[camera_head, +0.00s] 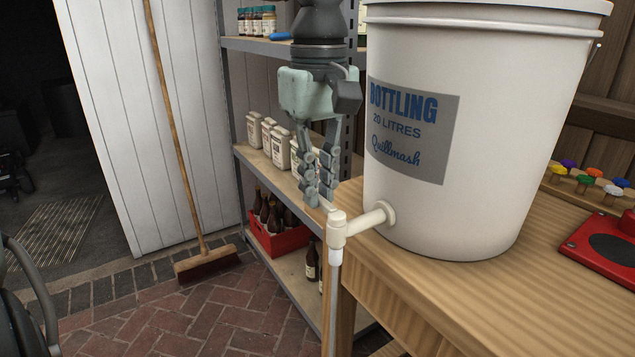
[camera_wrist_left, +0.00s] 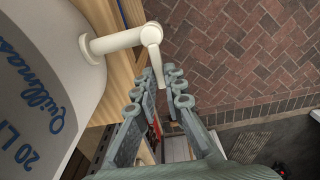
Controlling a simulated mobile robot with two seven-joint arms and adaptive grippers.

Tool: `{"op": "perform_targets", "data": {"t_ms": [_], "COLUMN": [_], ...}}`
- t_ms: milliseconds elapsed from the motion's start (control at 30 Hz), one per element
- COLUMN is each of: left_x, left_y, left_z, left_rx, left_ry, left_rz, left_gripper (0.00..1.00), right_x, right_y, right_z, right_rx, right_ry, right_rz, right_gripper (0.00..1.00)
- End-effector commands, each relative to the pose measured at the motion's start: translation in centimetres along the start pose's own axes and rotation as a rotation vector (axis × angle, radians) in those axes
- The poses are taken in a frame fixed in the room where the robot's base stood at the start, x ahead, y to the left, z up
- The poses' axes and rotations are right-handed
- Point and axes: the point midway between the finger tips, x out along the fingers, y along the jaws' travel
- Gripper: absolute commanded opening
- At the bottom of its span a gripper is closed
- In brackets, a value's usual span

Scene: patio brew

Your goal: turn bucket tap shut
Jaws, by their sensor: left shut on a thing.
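The white bottling bucket (camera_head: 480,120) stands upright on the wooden bench, its label facing me. Its cream tap (camera_head: 372,219) sticks out near the bucket's base, past the bench edge. A pale tube hangs from the outlet. My left gripper (camera_head: 320,198) points down from above at the tap's far end, shut on the short tap lever (camera_head: 327,206). In the left wrist view the lever (camera_wrist_left: 156,65) runs from the tap's end in between the gripper's fingertips (camera_wrist_left: 163,83). The fingers hide the lever's tip. My right gripper is not in view.
The bench top (camera_head: 450,290) is clear in front of the bucket. A red device (camera_head: 600,245) and coloured knobs stand to its right. Metal shelving (camera_head: 255,160) with white bottles and a red crate (camera_head: 275,240) is behind my gripper. A broom (camera_head: 190,180) leans at left.

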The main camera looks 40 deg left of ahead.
Motion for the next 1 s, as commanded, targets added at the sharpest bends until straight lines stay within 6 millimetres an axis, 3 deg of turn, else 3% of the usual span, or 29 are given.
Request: {"op": "perform_targets", "data": {"t_ms": [200,233,400,767,1000], "left_x": [-0.1,-0.1,-0.1,-0.7,-5.0], "left_y": [0.1,0.1,0.1,0.1,0.1], "left_z": [0.0,0.0,0.0,0.0,0.0], "left_rx": [0.001,0.001,0.0,-0.001,-0.002], "left_ry": [0.001,0.001,0.001,0.002,0.003], "left_rz": [0.003,0.003,0.002,0.003,0.006], "left_gripper": [0.0,0.12,0.31,0.31,0.31], "right_x": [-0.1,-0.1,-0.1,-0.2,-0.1], "right_y": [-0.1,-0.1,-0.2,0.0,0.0], "right_z": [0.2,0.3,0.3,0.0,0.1], "right_rx": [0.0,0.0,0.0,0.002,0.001], "right_ry": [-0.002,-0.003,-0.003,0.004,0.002], "right_rz": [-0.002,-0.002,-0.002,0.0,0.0], "right_gripper": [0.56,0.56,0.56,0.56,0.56]}}
